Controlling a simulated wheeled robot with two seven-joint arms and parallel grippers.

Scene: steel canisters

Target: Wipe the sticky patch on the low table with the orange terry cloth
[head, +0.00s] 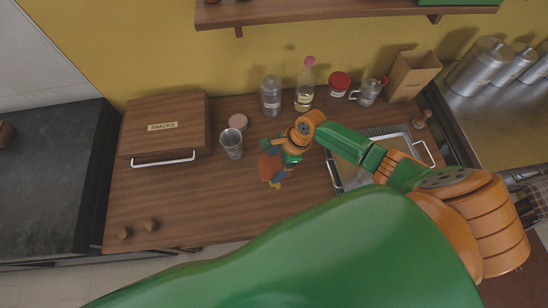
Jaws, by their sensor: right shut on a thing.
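My right gripper (276,172) is low over the middle of the wooden low table (200,208). It is shut on the orange terry cloth (267,165), which shows as a red-orange piece at the left of the fingers. The cloth is at or just above the table top; I cannot tell whether it touches. I cannot make out the sticky patch; the gripper, cloth and arm hide part of the table. My left gripper is not in view.
A snacks box (165,128) stands at the left, with a metal cup (231,144) nearer the cloth. A clear jar (271,96), a bottle (305,88) and a red-lidded jar (339,84) stand behind. A metal tray (350,172) is at the right. The table's front left is mostly clear.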

